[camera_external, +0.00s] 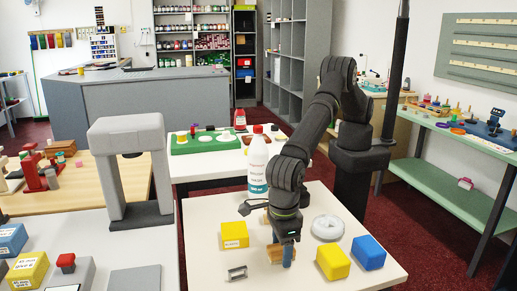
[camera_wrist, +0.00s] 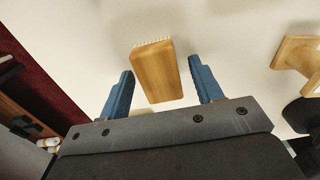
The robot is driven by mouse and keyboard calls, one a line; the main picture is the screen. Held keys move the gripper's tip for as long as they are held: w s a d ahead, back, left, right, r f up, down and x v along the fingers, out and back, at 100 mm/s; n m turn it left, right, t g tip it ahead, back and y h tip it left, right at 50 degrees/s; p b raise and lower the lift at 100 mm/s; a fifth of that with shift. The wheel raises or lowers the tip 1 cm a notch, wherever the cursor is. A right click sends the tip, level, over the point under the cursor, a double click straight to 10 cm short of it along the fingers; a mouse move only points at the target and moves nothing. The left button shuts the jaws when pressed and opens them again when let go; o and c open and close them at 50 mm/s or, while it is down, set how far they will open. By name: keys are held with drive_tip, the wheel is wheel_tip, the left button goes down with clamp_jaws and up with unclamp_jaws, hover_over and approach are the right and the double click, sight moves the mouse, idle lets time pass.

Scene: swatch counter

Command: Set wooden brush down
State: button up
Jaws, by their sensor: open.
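The wooden brush (camera_wrist: 158,74) shows in the wrist view as a tan block with pale bristles along its far edge. It lies between the two blue fingers of my gripper (camera_wrist: 161,70), with a visible gap on each side. The fingers are apart and not closed on it. In the external view my gripper (camera_external: 282,256) is low over the white table, and the brush (camera_external: 273,254) shows only partly beside the fingers. Whether the brush rests fully on the table is hard to tell.
On the white table (camera_external: 205,215) stand a yellow block (camera_external: 235,234), another yellow block (camera_external: 333,262), a blue block (camera_external: 369,252), a white ring (camera_external: 327,227), a small metal piece (camera_external: 237,272) and a white bottle (camera_external: 258,162). Another wooden piece (camera_wrist: 298,55) is at right in the wrist view.

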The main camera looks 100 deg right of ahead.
wheel_tip(320, 180, up, 12)
idle(0.4)
wheel_tip(320, 180, down, 12)
drive_tip(key=shift+r, duration=1.8)
drive_tip(key=shift+f, duration=0.1)
